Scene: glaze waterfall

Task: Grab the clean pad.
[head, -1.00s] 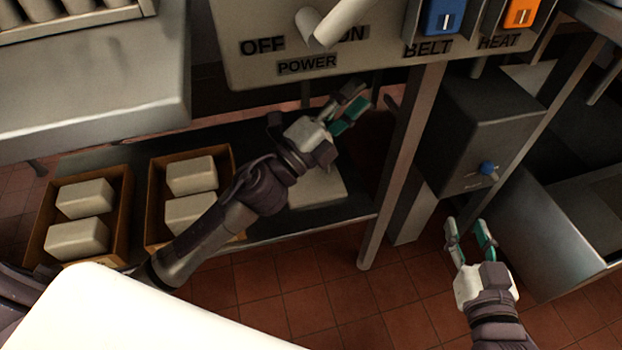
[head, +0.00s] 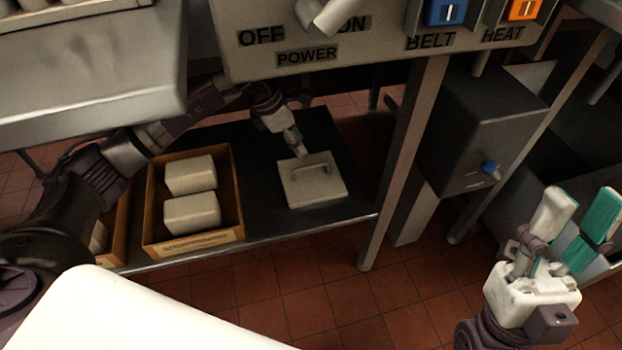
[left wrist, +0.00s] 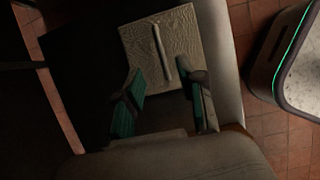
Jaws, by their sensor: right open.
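The clean pad (head: 312,191) is a pale square block with a handle on top. It lies on the dark lower shelf, right of the boxes. In the left wrist view the pad (left wrist: 190,32) shows its textured top and its bar handle (left wrist: 161,52). My left gripper (head: 298,147) is at the pad's far edge in the head view. In the left wrist view its teal-padded fingers (left wrist: 165,108) are apart, with the handle's near end between or just beyond the tips; contact cannot be told. My right gripper (head: 588,222) is open and empty at the right.
A cardboard box (head: 152,205) with two pale blocks (head: 191,214) stands left of the pad; another box (head: 116,235) is partly hidden by my left arm. A metal post (head: 404,160) stands right of the shelf (head: 268,216). The control panel (head: 350,50) overhangs it.

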